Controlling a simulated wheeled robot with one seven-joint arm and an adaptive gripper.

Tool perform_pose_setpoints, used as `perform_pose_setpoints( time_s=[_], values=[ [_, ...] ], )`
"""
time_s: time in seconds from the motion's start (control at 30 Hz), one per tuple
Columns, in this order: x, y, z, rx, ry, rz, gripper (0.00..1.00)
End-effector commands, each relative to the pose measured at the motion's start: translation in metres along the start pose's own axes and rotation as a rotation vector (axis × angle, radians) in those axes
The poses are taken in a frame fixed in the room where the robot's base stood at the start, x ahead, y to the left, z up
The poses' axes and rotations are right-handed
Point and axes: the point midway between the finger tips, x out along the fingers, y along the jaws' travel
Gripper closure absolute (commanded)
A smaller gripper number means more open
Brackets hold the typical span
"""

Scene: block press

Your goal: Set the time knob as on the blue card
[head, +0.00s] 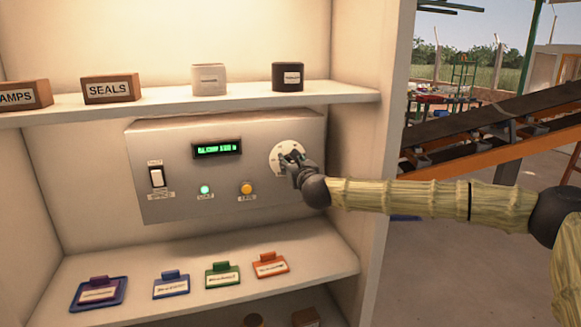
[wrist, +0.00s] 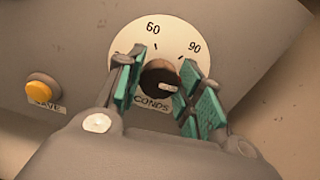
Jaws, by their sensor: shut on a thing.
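The time knob is a dark round knob (wrist: 158,76) on a white dial plate (head: 287,147) at the right of the grey panel. The wrist view shows the dial plate (wrist: 150,36) with marks 60 and 90 and part of the word SECONDS. A pale mark shows on the knob's lower right. My gripper (head: 291,161) is at the dial; in the wrist view its green-padded fingers (wrist: 163,70) are shut on the knob from both sides. The blue card (head: 171,285) stands on the lower shelf; its writing is too small to read.
Purple (head: 98,292), green (head: 222,274) and orange (head: 270,265) cards share the lower shelf. The cabinet's right wall (head: 360,150) is beside my arm.

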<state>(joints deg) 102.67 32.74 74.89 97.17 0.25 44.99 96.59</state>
Motion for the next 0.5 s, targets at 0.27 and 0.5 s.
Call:
perform_pose_setpoints(
  time_s=[0.27,0.5],
  values=[
    [0.0001,0.0016,-0.0045,-0.232,-0.004,-0.002,0.87],
    [0.0001,0.0024,-0.0033,-0.462,-0.004,-0.002,0.87]
  ],
)
